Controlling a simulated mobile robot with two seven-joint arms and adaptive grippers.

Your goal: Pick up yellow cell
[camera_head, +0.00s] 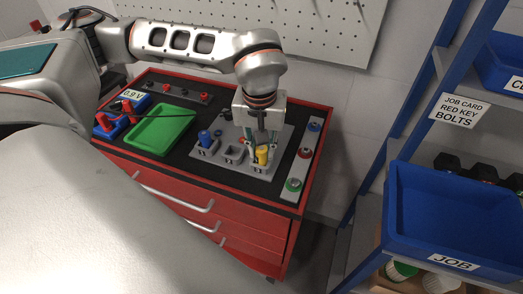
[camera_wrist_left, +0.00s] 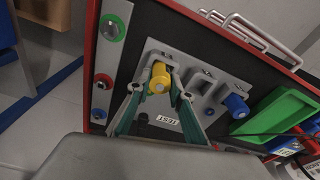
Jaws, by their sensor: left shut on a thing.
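The yellow cell (camera_head: 262,154) stands upright at the right socket of the grey test plate (camera_head: 240,166) on the red cabinet. My left gripper (camera_head: 263,143) reaches down from above and is shut on the yellow cell. In the left wrist view the yellow cell (camera_wrist_left: 159,80) sits between the two green-lined fingertips (camera_wrist_left: 158,88). Its lower part is hidden at the socket, so I cannot tell whether it is raised. My right gripper is not in view.
A blue cell (camera_head: 205,138) stands in the left socket, with an empty socket (camera_head: 233,153) between. A green tray (camera_head: 160,128) lies left. A strip with several buttons (camera_head: 300,158) borders the right. A blue JOB bin (camera_head: 455,215) is on the shelf at right.

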